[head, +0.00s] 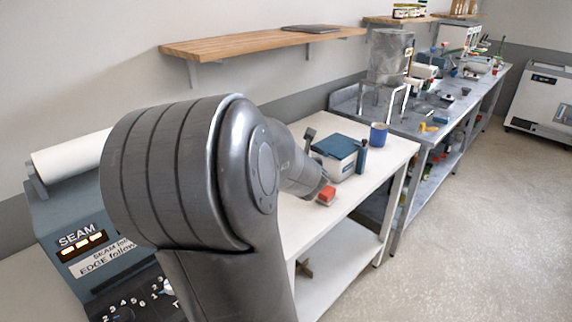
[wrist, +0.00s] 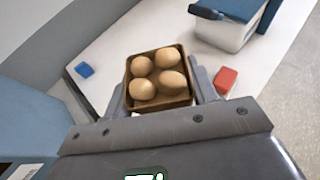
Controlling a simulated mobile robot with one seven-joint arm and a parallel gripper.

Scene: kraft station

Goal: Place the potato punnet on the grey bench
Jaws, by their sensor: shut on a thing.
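The potato punnet (wrist: 160,103) is a small brown open-topped tray holding several tan potatoes. In the wrist view it sits between the two fingers of my gripper (wrist: 160,90), which is shut on it. The punnet appears above the white table (wrist: 128,50); its exact height is hard to tell. In the head view my arm hides the punnet and the fingers. The grey bench (head: 405,122) stands beyond the white table, toward the back right.
On the white table (head: 393,152) are a white-and-blue box (head: 340,165), a blue mug (head: 378,134) and a red block (head: 326,195). The grey bench carries a tall metal cylinder (head: 390,55) and scattered items. A wooden shelf (head: 250,45) hangs on the wall.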

